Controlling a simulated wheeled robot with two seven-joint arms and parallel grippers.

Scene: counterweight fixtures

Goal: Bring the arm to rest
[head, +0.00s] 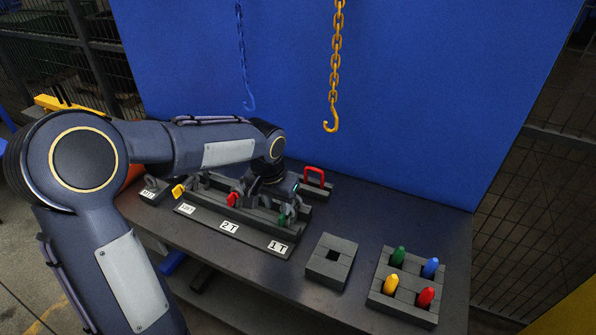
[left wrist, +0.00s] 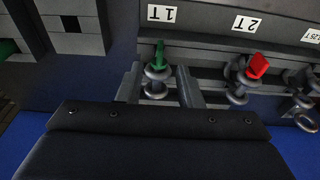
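My left arm (head: 215,145) reaches in from the left of the head view, over the dark table. My left gripper (left wrist: 160,85) points down at the labelled rack; its two fingers are apart in the left wrist view. A shackle with a green pin (left wrist: 159,57) stands between the fingers, with a gap showing on each side. The green pin also shows in the head view (head: 283,219), by the 1T label. A shackle with a red pin (left wrist: 257,66) stands beside it at the 2T label. My right gripper is not in view.
A yellow-pinned shackle (head: 178,190) sits at the rack's left. A red handle (head: 315,174) stands behind the rack. A grey block (head: 345,277) with a square hole and a block with coloured pegs (head: 400,306) lie right. Yellow (head: 335,65) and blue (head: 242,60) hook chains hang above.

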